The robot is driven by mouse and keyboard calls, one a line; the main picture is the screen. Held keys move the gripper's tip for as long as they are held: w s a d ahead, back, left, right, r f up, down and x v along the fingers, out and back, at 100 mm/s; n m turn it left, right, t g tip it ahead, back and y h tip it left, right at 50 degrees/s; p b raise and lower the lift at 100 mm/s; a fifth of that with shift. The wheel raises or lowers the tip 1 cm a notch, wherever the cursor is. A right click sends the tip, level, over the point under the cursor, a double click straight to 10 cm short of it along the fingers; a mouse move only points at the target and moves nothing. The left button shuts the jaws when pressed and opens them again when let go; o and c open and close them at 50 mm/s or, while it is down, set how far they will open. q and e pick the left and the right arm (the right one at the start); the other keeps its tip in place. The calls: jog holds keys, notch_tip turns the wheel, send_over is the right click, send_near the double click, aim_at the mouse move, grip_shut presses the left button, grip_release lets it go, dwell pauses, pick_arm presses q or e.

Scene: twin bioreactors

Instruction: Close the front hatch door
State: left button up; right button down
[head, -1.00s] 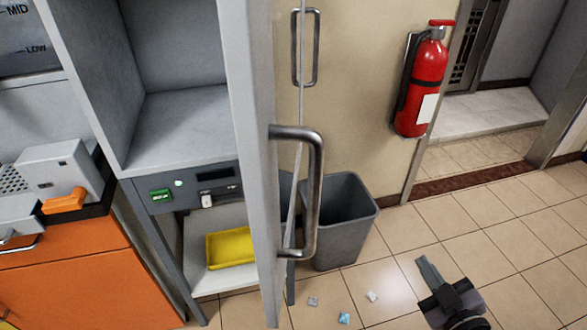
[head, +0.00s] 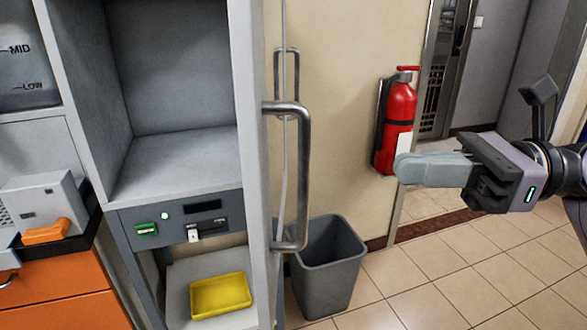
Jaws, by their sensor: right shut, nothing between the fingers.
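The hatch door (head: 249,150) stands swung open, seen nearly edge-on, at the right side of the grey cabinet. Its metal bar handle (head: 304,180) is on the door's right side; a second bar (head: 293,70) shows behind it. The cabinet's compartment (head: 180,155) is open and empty. My right gripper (head: 405,168) comes in from the right, its fingers shut and empty, pointing left. In the picture it is to the right of the handle with a gap between them, in front of the fire extinguisher. My left gripper is not in view.
A grey bin (head: 328,270) stands on the floor beyond the door. A red fire extinguisher (head: 397,115) hangs on the wall. A yellow tray (head: 221,295) lies on the shelf below the control panel (head: 190,222). Tiled floor (head: 450,270) is open at right.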

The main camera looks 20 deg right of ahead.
jog(key=p, duration=0.5)
send_near(269, 167)
jog(key=x, duration=0.5)
jog(key=shift+s+a+r, duration=0.1)
jog(key=shift+s+r, duration=0.05)
jog(key=shift+r, duration=0.1)
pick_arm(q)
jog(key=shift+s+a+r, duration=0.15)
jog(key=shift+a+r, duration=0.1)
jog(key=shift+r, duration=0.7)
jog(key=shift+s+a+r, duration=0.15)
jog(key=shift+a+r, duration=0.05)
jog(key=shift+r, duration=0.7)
pick_arm(e)
jog(key=shift+f+x, duration=0.2)
jog(key=shift+x, duration=0.7)
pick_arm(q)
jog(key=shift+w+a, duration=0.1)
pick_arm(e)
jog(key=shift+a, duration=0.1)
